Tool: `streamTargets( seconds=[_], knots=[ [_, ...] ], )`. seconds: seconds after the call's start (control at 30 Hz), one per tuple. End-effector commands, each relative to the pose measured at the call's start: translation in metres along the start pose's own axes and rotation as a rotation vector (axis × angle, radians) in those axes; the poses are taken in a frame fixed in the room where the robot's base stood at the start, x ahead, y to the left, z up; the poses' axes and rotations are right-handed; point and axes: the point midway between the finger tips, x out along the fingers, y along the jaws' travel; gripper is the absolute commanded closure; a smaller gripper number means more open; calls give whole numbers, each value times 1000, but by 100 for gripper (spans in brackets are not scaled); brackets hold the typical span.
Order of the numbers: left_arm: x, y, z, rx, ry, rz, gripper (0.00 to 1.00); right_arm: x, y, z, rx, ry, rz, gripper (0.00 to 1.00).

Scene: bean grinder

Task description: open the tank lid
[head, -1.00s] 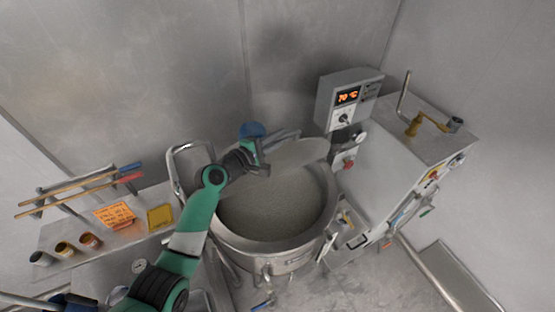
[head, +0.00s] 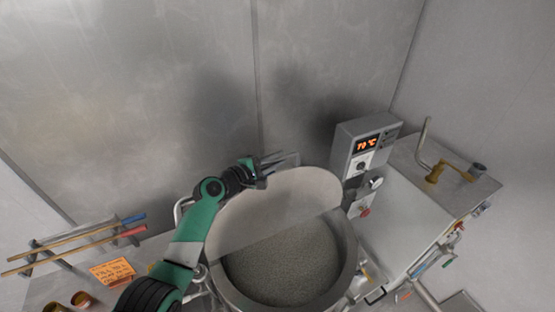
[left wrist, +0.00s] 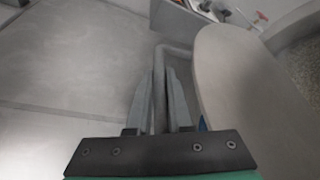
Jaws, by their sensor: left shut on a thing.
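The tank (head: 352,262) stands in the lower middle of the head view, with grey granular contents (head: 285,265) showing in its front half. The pale, flat lid (head: 275,208) rises over the rear half and looks tilted up. Its curved edge shows in the left wrist view (left wrist: 222,85), to the right of the fingers. My left gripper (head: 270,162) is at the lid's upper rear edge. In the left wrist view its fingers (left wrist: 160,85) are shut on the lid's metal bar handle (left wrist: 159,62). My right gripper is out of view.
A control box (head: 362,145) reading 70 °C stands close right of the lid. A grey machine (head: 425,205) with a crank is further right. A rack with red and blue handled tools (head: 85,245) and an orange note (head: 112,272) are at left. Metal walls are behind.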

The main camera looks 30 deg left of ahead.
Motion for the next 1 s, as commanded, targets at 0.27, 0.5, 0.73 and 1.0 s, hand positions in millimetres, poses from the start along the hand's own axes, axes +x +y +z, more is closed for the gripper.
streamTargets(
  seconds=[0.27, 0.5, 0.73, 1.0],
  knots=[
    [0, -1, 0, -2, 0, -2, 58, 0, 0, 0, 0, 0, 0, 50],
    [0, -1, 0, -1, 0, -2, 52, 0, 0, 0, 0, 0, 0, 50],
    [-7, 0, 0, 0, 0, -1, 52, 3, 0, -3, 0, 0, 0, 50],
    [-52, 0, 0, 0, 1, 0, 52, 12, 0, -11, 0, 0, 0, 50]
  ],
)
